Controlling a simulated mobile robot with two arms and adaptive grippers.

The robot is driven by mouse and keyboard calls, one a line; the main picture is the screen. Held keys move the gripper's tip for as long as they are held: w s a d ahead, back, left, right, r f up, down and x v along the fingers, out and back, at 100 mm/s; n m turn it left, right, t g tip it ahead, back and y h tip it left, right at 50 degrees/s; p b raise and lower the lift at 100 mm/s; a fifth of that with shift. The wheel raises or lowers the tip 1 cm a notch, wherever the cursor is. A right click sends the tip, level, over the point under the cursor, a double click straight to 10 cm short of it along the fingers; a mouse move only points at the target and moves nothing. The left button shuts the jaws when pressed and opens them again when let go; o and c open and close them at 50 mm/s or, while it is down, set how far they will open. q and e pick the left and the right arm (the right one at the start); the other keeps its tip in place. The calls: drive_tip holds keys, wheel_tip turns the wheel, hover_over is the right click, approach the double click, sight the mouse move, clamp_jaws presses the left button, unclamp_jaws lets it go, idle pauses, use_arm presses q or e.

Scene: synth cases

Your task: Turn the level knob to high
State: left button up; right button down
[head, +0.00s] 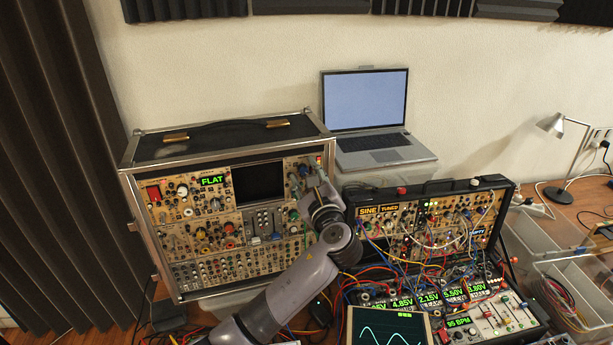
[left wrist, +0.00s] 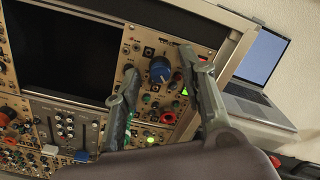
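The large synth case (head: 225,215) stands upright at the left in the head view, its panel full of knobs. My left gripper (head: 310,172) is at the panel's upper right, beside the dark screen (head: 259,183). In the left wrist view my left gripper (left wrist: 160,62) is open. A blue knob (left wrist: 160,69) with a pale pointer shows between its two fingers, with a gap on each side. Whether the fingertips are level with the knob in depth is unclear. My right gripper is not in view.
A laptop (head: 374,142) stands behind, right of the case. A smaller synth case (head: 440,225) with patch cables, a scope display (head: 388,328) and a mixer with sliders (head: 495,315) lie right of my arm. Clear bins (head: 545,240) and a desk lamp (head: 557,128) are farther right.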

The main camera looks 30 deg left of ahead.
use_arm(q)
drive_tip(key=v, duration=1.2)
drive_tip(key=shift+f, duration=0.1)
